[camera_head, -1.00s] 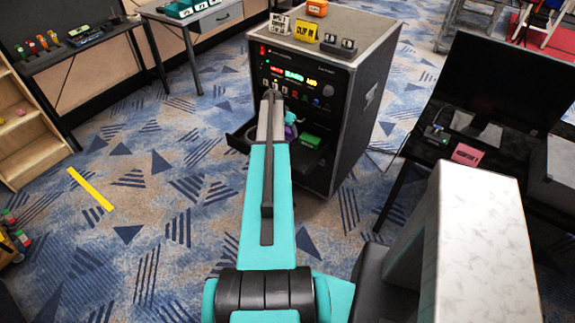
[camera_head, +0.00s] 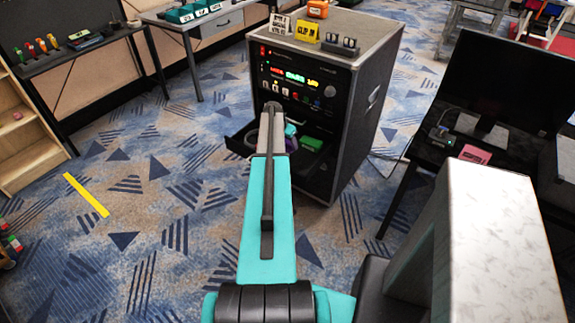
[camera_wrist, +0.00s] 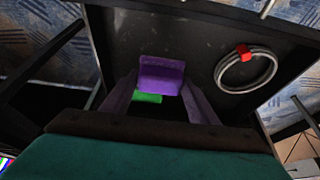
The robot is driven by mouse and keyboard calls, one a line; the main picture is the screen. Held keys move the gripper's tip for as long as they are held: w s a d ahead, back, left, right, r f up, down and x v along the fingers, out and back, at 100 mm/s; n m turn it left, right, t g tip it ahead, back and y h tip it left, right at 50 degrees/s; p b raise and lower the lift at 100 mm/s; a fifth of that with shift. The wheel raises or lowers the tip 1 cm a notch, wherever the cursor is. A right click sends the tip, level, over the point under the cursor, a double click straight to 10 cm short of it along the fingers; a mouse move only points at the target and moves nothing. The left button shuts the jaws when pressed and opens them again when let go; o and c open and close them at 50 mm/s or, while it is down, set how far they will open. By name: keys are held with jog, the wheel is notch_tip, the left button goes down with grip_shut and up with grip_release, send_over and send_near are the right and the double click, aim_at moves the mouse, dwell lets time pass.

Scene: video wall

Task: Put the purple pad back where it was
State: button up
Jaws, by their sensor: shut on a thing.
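The purple pad (camera_wrist: 161,75) is between the two fingers of my gripper (camera_wrist: 160,88) in the wrist view, and the fingers are shut on it. It is held over the dark floor of an open drawer (camera_head: 240,141) in the black rack cabinet (camera_head: 340,110). A green block (camera_head: 311,143) lies in the drawer; it also shows partly behind the pad in the wrist view (camera_wrist: 147,98). In the head view my arm hides most of the gripper and the pad. Whether the pad touches the drawer floor I cannot tell.
A coiled grey cable with a red tie (camera_wrist: 245,68) lies in the drawer beside the pad. The drawer walls surround the gripper. Signs and an orange item (camera_head: 317,9) stand on the cabinet top. A desk with a monitor (camera_head: 500,88) is at the right.

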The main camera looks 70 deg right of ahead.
aim_at(288, 152)
jog(key=shift+f+p, duration=0.95)
jog(key=shift+f, duration=2.15)
jog(key=shift+f+p, duration=0.65)
jog(key=shift+f, duration=1.2)
jog(key=shift+f, duration=0.1)
jog(key=o, duration=0.9)
jog(key=shift+o, duration=0.2)
jog(key=b+v, duration=0.3)
jog(key=v, duration=0.9)
